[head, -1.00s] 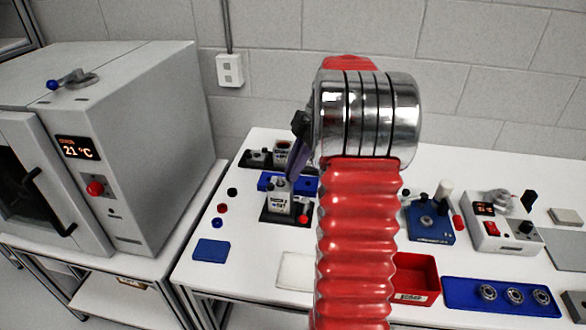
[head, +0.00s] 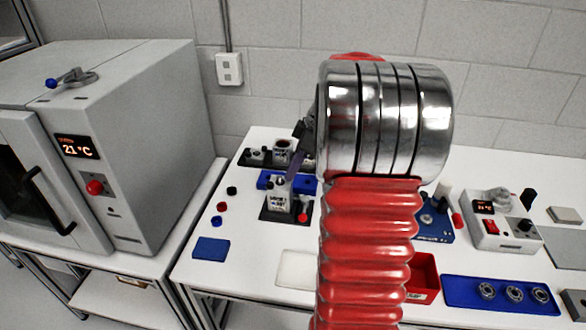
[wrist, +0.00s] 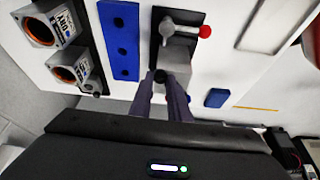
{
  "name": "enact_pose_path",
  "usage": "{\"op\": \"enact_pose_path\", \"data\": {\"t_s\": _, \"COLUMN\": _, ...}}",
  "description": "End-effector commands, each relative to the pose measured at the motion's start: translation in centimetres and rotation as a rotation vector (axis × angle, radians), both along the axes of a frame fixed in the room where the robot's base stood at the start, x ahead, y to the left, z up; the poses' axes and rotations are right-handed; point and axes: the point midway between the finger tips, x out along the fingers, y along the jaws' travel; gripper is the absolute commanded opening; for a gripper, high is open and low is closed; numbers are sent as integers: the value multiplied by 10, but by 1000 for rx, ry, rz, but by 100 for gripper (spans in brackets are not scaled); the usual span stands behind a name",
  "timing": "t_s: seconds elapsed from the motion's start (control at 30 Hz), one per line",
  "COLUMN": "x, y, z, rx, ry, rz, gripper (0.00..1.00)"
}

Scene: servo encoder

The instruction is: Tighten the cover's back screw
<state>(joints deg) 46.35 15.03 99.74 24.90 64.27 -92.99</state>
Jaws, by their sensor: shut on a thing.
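The grey boxy unit (head: 278,202) with a printed label stands upright in a black fixture (head: 268,215) with a red-ended lever (head: 303,217). In the wrist view, the unit's light grey body (wrist: 179,58) lies just beyond my fingertips. I cannot tell if this part is the back screw. In the head view, my purple fingers (head: 293,165) point down at the unit's top. The cover's screws do not show clearly.
A blue block with holes (wrist: 120,40) lies beside the fixture, and two labelled units (wrist: 38,28) stand past it. A blue pad (head: 211,248), small coloured caps (head: 221,207), a red bin (head: 425,275) and a blue bearing tray (head: 465,290) share the white table.

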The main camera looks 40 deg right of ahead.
Motion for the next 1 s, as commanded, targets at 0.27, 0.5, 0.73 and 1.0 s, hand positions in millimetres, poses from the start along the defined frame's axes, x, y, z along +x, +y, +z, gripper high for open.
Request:
{"op": "enact_pose_path", "data": {"t_s": 0.27, "x": -1, "y": 0, "z": 0, "rx": 0, "ry": 1, "rz": 0, "gripper": 0}}
{"op": "enact_pose_path", "data": {"t_s": 0.5, "x": -1, "y": 0, "z": 0, "rx": 0, "ry": 1, "rz": 0, "gripper": 32}}
{"op": "enact_pose_path", "data": {"t_s": 0.73, "x": 0, "y": 0, "z": 0, "rx": 0, "ry": 0, "rz": 0, "gripper": 36}}
{"op": "enact_pose_path", "data": {"t_s": 1.0, "x": -3, "y": -3, "z": 10, "rx": -1, "ry": -1, "rz": 0, "gripper": 36}}
